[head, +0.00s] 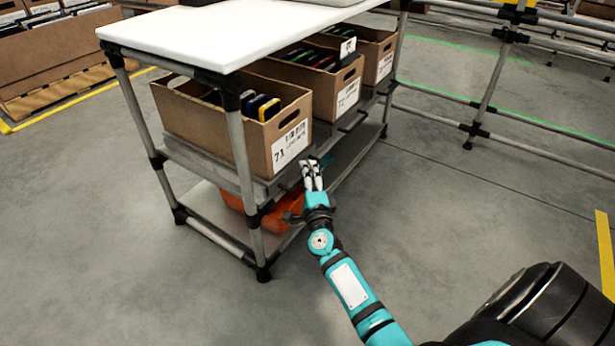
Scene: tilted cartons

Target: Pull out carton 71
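Carton 71 (292,132) is a brown open-top box with a white label reading 71 and a hand slot in its front. It stands on the tilted middle shelf under the white worktop, at the near end of a row. Several dark, blue and yellow items show inside it. My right gripper (312,172) is just below and right of the carton's label, near the shelf's front edge. Its pale fingers look close together and point at the shelf; whether they touch anything, or are open or shut, I cannot tell. My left gripper is not in view.
Two more cartons (348,92) (385,62) stand behind carton 71 on the same shelf. A table post (243,160) stands left of its front. An orange bin (270,212) sits on the lower shelf. A pipe rail (490,85) runs at right. The floor in front is clear.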

